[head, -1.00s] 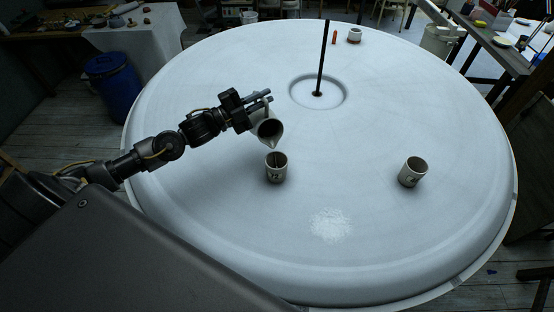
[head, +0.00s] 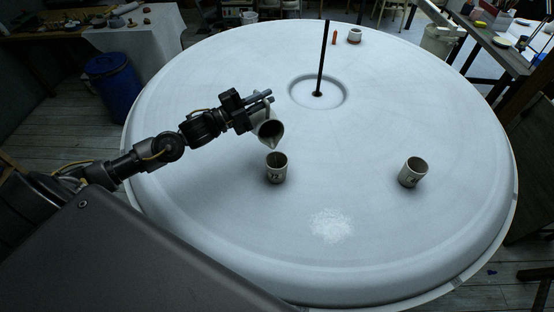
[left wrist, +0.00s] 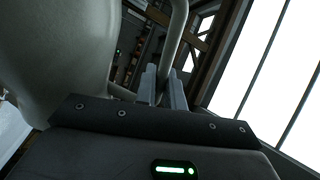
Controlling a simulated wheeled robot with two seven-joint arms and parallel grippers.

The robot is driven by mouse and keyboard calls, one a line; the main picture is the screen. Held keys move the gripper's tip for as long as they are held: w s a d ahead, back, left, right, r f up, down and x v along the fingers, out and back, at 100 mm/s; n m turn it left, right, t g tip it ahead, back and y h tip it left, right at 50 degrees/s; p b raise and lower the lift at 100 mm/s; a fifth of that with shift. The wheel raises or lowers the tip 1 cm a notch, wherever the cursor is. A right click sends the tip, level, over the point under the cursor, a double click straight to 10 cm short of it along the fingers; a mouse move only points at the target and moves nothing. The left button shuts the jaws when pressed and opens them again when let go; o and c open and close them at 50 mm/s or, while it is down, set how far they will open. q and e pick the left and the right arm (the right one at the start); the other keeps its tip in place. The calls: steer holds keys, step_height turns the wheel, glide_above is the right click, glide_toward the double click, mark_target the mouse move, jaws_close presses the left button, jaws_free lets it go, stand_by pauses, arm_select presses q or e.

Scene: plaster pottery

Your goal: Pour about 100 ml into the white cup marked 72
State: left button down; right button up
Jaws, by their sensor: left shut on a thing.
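The white cup marked 72 (head: 276,174) stands upright on the round white table, left of centre in the head view. My left gripper (head: 264,98) is shut on the handle of a pale pitcher (head: 268,131). The pitcher is tilted with its spout pointing down, above and slightly left of the cup, apart from it. No stream shows between spout and cup now. In the left wrist view the pitcher (left wrist: 60,50) fills the left side, and its handle passes between the fingers (left wrist: 163,88). The cup's fill level is too small to tell. My right gripper is not in view.
Another marked white cup (head: 412,172) stands on the right of the round table (head: 400,110). A dark upright rod (head: 322,60) rises from the central recess. A small pot (head: 354,36) and an orange object (head: 334,38) sit at the back. White powder (head: 331,225) lies near the front.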

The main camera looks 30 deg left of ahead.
mark_target(267, 101)
arm_select(q)
steer(key=shift+s+d+r+m, duration=0.35)
steer(key=shift+s+d+m, duration=0.2)
steer(key=shift+d, duration=0.15)
steer(key=shift+s+d+r+m+h, duration=0.2)
steer(key=shift+s+d+m+h, duration=0.15)
steer(key=shift+m, duration=0.4)
stand_by(0.6)
steer(key=shift+w+a+n, duration=0.2)
steer(key=shift+n, duration=0.1)
steer(key=w+a+n, duration=0.1)
steer(key=w+a+f+n+y, duration=0.1)
steer(key=a+n, duration=0.1)
steer(key=shift+w+a+f, duration=0.1)
steer(key=shift+w+f, duration=0.1)
steer(key=shift+w, duration=0.05)
steer(key=shift+w+a+f+n, duration=0.3)
steer(key=shift+a+f+n, duration=0.05)
steer(key=shift+n, duration=0.25)
steer(key=shift+w+a+f+n+y+p, duration=0.2)
steer(key=shift+w+a+f+n+y, duration=0.1)
steer(key=shift+w+a+f+n, duration=0.4)
steer(key=shift+w+a+f+n+y+p, duration=0.2)
steer(key=shift+f+n, duration=0.3)
steer(key=shift+n, duration=0.4)
steer(key=shift+s, duration=0.15)
